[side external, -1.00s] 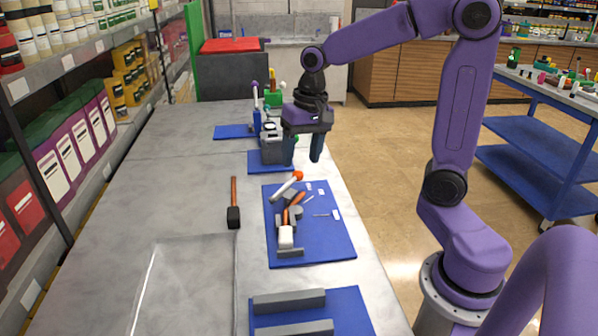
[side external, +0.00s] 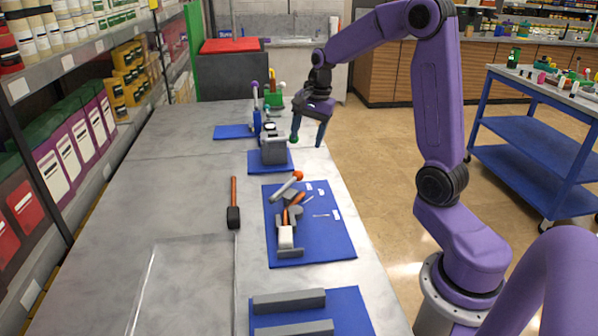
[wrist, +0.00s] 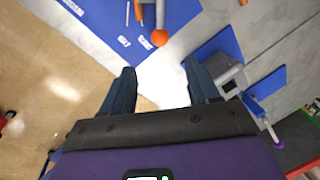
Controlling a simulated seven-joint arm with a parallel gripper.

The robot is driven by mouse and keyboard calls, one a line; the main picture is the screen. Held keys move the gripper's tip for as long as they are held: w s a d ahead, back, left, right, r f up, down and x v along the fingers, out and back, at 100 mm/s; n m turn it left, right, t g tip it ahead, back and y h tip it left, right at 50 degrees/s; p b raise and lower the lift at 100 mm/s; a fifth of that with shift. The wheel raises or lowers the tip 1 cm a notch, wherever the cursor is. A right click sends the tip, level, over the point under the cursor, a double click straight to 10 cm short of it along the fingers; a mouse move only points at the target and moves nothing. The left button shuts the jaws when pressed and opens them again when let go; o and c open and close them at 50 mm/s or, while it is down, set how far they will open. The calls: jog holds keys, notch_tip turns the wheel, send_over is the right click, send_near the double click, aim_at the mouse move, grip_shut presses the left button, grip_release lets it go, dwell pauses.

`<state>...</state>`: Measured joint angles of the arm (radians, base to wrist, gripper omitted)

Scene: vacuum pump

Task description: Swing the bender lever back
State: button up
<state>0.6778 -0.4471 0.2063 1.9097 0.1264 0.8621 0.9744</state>
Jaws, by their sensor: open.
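The bender (side external: 285,236) sits on a blue mat (side external: 335,237) in the middle of the bench. Its pale lever (side external: 284,188) slants up to the right and ends in an orange-red ball (side external: 298,175). In the wrist view the ball (wrist: 159,38) shows at the top centre, with part of the lever (wrist: 160,14) above it. My gripper (side external: 308,138) is open and empty, above and beyond the bender toward the far end, apart from the lever. Its two fingers also show in the wrist view (wrist: 160,72), with nothing between them.
A grey block-shaped device (side external: 273,152) stands on a small blue mat close to my gripper. Tall-handled tools (side external: 257,115) stand behind it. A hammer (side external: 233,210) lies left of the bender. Grey bars (side external: 289,300) lie on the nearest mat. The left bench is mostly clear.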

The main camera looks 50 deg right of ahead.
jog(key=f, duration=0.4)
jog(key=w+f, duration=0.1)
jog(key=f, duration=0.3)
jog(key=w+f, duration=0.1)
jog(key=f, duration=0.3)
jog(key=shift+w+a, duration=0.15)
jog(key=shift+a, duration=0.2)
grip_shut()
